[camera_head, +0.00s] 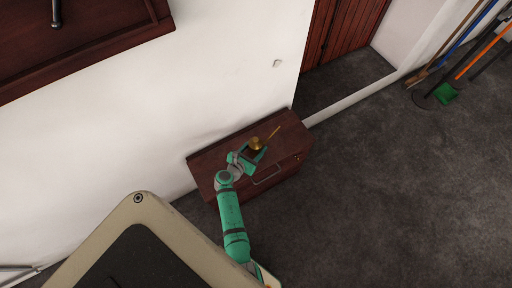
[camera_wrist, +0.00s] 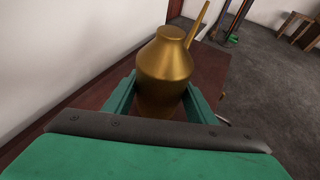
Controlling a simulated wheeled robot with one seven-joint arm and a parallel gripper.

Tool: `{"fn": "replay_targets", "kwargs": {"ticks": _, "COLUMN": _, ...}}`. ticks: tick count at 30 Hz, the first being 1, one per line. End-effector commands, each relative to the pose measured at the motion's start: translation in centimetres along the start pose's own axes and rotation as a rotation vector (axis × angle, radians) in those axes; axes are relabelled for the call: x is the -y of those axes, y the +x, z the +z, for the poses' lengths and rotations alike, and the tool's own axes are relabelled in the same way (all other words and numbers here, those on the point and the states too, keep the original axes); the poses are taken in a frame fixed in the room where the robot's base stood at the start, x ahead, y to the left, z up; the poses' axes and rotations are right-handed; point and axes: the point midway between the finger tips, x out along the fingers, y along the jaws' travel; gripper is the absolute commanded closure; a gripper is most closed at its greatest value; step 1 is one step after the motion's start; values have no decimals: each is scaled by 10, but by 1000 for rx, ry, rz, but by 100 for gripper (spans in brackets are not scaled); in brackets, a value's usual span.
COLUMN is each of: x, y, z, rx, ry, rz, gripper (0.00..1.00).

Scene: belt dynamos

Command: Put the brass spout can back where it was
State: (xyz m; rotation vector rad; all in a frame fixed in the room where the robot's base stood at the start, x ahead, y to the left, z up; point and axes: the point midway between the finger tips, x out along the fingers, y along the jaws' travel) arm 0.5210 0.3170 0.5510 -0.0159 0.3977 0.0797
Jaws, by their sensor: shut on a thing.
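The brass spout can (camera_head: 257,143) is a small golden can with a thin spout pointing up and right in the head view. In the wrist view the brass can (camera_wrist: 166,68) stands between the two green fingers, its narrow neck at the top and its spout rising to the right. My gripper (camera_head: 254,151) is shut on the can's body, over the top of a dark red wooden cabinet (camera_head: 216,160). The can's base is hidden by my gripper in the wrist view, so I cannot tell whether it touches the cabinet top.
The cabinet stands against a white wall (camera_head: 200,80). A reddish-brown door (camera_head: 345,35) is behind it. Brooms with a green head (camera_head: 445,94) lean at the far right. Grey floor (camera_head: 370,200) is clear right of the cabinet. A dark wooden panel (camera_head: 80,35) is at upper left.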

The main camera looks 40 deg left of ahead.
Motion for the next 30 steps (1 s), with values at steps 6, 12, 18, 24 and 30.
{"fn": "replay_targets", "kwargs": {"ticks": 6, "x": -1, "y": 2, "z": -2, "rx": 2, "ry": 0, "rz": 1, "gripper": 83}}
{"fn": "replay_targets", "kwargs": {"ticks": 12, "x": -1, "y": 2, "z": -4, "rx": 2, "ry": 1, "rz": 1, "gripper": 83}}
{"fn": "replay_targets", "kwargs": {"ticks": 18, "x": 0, "y": 2, "z": -5, "rx": 1, "ry": 1, "rz": 1, "gripper": 31}}
{"fn": "replay_targets", "kwargs": {"ticks": 24, "x": 0, "y": 2, "z": -4, "rx": 1, "ry": 0, "rz": 0, "gripper": 31}}
{"fn": "replay_targets", "kwargs": {"ticks": 30, "x": 0, "y": -13, "z": -4, "rx": 1, "ry": -1, "rz": 1, "gripper": 31}}
